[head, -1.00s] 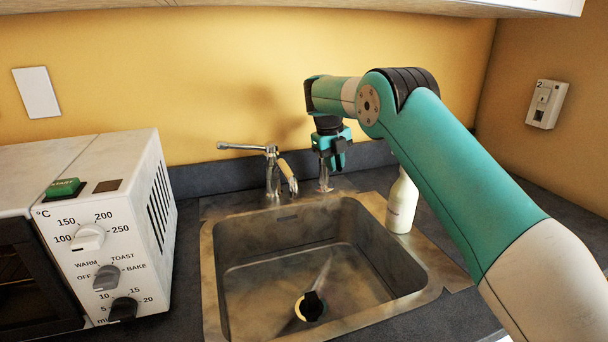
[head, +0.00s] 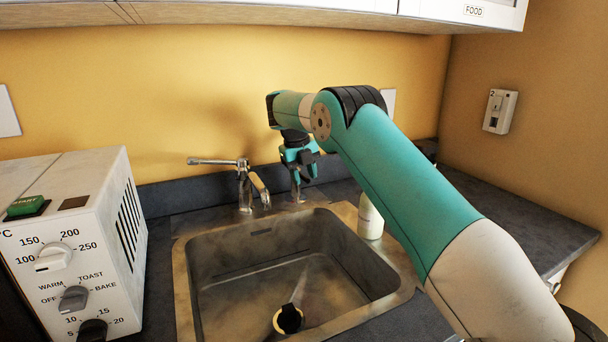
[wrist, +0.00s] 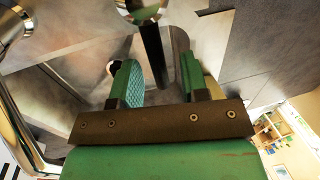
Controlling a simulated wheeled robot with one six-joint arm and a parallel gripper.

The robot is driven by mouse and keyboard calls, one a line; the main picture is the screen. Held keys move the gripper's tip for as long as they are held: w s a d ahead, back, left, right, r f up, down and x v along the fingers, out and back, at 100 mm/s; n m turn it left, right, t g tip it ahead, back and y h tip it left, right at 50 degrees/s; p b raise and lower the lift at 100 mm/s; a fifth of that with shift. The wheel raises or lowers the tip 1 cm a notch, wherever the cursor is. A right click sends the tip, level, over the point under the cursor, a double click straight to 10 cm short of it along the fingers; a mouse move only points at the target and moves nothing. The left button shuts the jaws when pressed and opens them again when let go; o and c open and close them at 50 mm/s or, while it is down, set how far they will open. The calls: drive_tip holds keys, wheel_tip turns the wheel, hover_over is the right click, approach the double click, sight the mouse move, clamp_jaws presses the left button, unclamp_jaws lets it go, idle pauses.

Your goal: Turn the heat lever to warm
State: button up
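The grey function knob (head: 73,298) on the white oven's front has OFF, WARM, TOAST and BAKE marks; its exact pointing is hard to read. A chrome tap (head: 244,185) stands behind the sink, with a long arm to the left and a spout towards the front. My gripper (head: 300,165) points down to the right of the tap, above a small metal post (head: 297,190), far from the oven. In the wrist view its two green fingers (wrist: 160,78) are apart. A dark rod (wrist: 153,60) with a chrome end shows between and beyond them; contact cannot be told.
The sink (head: 185,290) holds a black-and-pale round item (head: 288,319). A white bottle (head: 370,220) stands at its right edge, close to my arm. The white oven (head: 75,195) is at left. Wall cabinets (head: 350,10) hang above. The counter (head: 520,225) at right is clear.

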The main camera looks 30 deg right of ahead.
wheel_tip(320, 180, up, 12)
drive_tip(key=a+p, duration=0.2)
drive_tip(key=p, duration=0.8)
drive_tip(key=shift+a, duration=0.2)
drive_tip(key=shift+w+f, duration=0.1)
drive_tip(key=shift+f, duration=0.05)
